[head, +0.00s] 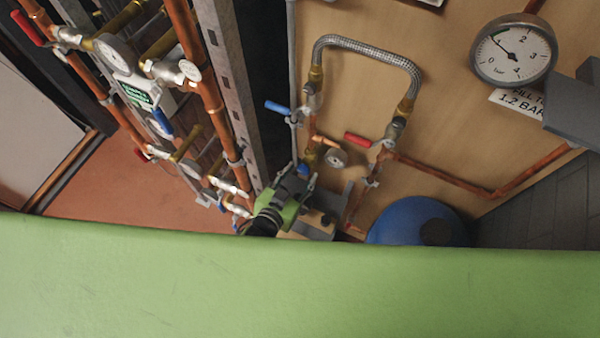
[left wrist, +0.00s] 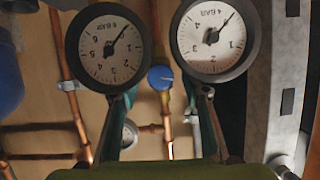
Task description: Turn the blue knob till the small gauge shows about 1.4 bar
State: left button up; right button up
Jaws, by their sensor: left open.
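The blue knob (head: 303,170) sits on the brass and copper pipework on the wooden wall. In the left wrist view the blue knob (left wrist: 160,77) lies between the fingertips, and I see no clear contact. The small gauge (head: 335,158) is just right of the knob; its reading is too small to tell. It also shows in the left wrist view (left wrist: 130,133), partly behind a finger. My left gripper (head: 292,192) is open and empty, close below the knob. Its teal fingers show in the left wrist view (left wrist: 160,92). My right gripper is not in view.
A blue lever (head: 277,107) and red lever (head: 357,139) are above the knob. A big gauge (head: 515,50) hangs right; a blue vessel (head: 405,222) is lower right.

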pick_arm(q)
jog(key=shift+w+d+f, duration=0.1)
jog(key=shift+w, duration=0.1)
jog(key=c, duration=1.1)
jog(key=shift+m+y+b, duration=0.3)
jog(key=shift+m, duration=0.2)
jog(key=o, duration=1.1)
jog(key=shift+s, duration=0.1)
jog(key=v, duration=1.2)
